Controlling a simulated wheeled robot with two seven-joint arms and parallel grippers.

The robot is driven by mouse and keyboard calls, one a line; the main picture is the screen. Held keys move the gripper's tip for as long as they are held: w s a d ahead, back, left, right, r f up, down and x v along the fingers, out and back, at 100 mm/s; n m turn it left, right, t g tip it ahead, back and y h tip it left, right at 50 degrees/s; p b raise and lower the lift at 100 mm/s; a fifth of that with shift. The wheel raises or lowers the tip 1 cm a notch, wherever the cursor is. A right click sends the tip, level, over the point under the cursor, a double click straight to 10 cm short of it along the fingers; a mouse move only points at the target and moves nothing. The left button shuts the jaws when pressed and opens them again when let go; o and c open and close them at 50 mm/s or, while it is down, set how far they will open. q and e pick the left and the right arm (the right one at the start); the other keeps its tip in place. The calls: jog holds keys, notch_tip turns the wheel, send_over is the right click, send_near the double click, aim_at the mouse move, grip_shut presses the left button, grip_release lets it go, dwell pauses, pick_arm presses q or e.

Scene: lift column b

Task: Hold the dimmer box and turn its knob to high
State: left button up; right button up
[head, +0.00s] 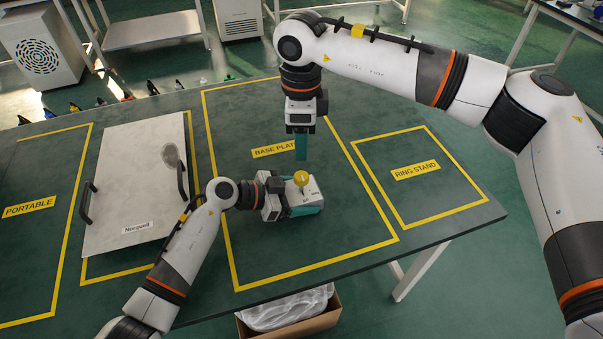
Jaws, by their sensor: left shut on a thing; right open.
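The dimmer box (313,193) is a small white box with a round yellow knob (301,178) on top. It sits on the green table inside the yellow outline labelled BASE PLATE. My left gripper (300,204) is shut on the box from the left, with a teal finger along its near side. My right gripper (301,148) points straight down above and slightly behind the knob, its teal fingers apart from it. The gap between the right fingers is not visible from here. The knob's setting is too small to read.
A white panel (125,160) with dark handles and a label lies on the table at the left. The RING STAND outline (440,195) at the right is empty. A cardboard box (325,318) with clear plastic stands below the table's near edge.

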aim_at(302, 175)
notch_tip(302, 175, down, 10)
jog(key=m, duration=2.3)
jog(key=shift+f, duration=0.15)
jog(key=c, duration=1)
